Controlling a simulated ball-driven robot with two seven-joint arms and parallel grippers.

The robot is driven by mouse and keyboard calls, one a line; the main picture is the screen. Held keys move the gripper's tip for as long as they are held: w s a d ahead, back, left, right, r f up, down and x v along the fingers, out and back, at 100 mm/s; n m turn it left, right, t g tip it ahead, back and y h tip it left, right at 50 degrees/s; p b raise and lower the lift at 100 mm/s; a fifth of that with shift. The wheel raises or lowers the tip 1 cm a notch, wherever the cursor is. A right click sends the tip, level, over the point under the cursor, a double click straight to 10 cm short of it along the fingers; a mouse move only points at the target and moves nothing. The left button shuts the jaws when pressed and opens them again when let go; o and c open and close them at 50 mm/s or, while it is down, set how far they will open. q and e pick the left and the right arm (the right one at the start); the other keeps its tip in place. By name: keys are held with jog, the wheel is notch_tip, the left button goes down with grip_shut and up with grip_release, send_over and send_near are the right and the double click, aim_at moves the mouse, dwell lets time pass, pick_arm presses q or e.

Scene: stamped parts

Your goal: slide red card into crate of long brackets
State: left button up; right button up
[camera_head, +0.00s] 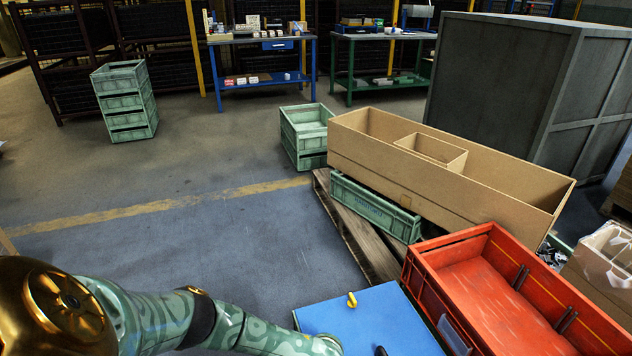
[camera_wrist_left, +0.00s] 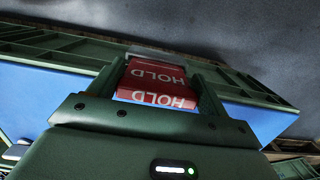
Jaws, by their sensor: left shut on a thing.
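In the left wrist view my left gripper (camera_wrist_left: 160,80) is shut on a red card (camera_wrist_left: 155,72) with white lettering; the word HOLD shows on it twice. Behind the card are a green crate-like rim (camera_wrist_left: 65,45) and a blue surface (camera_wrist_left: 50,85). In the head view my left arm comes in from the lower left, and its gripper and the card are not visible there. My right gripper is in neither view. I cannot make out long brackets in any crate.
A blue panel (camera_head: 365,325) with a small yellow piece (camera_head: 351,299) lies at the bottom middle. An open red crate (camera_head: 470,290) stands to its right. Behind is a long cardboard box (camera_head: 430,185) above a green crate (camera_head: 372,210). Blue-grey floor (camera_head: 200,245) at left is clear.

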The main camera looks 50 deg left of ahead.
pick_arm(q)
jog(key=shift+f+b, duration=0.4)
jog(key=shift+f, duration=0.4)
jog(key=o, duration=1.4)
jog(key=shift+c, duration=0.2)
